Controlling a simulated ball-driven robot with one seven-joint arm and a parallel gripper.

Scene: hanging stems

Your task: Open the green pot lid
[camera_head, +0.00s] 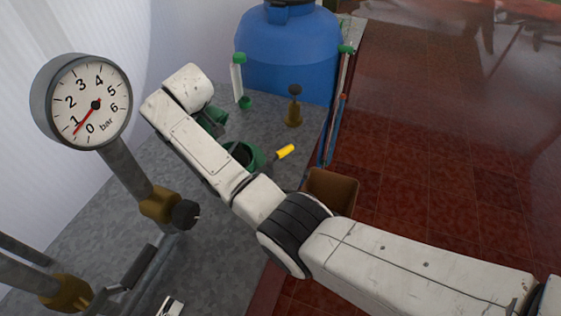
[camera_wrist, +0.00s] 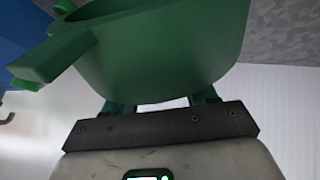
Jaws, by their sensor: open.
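A green pot (camera_head: 256,161) with a dark round opening stands on the grey surface, partly hidden behind my arm. My gripper (camera_wrist: 162,105) shows in the wrist view as a dark bar with two dark green fingers set apart. A large green rounded body with a stubby handle (camera_wrist: 160,55) fills the space in front of it and hides the fingertips. I cannot tell whether that body is the pot or its lid, or whether the fingers touch it. In the head view, green parts show at the end of my arm, mostly covered by it.
A yellow handle (camera_head: 284,152) lies beside the pot. A brass fitting with a dark knob (camera_head: 294,108) and a blue tank (camera_head: 288,50) stand behind. A pressure gauge (camera_head: 85,100) on a pipe stands at left. A brown box (camera_head: 332,188) is beyond the surface's right edge. Red tiled floor lies right.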

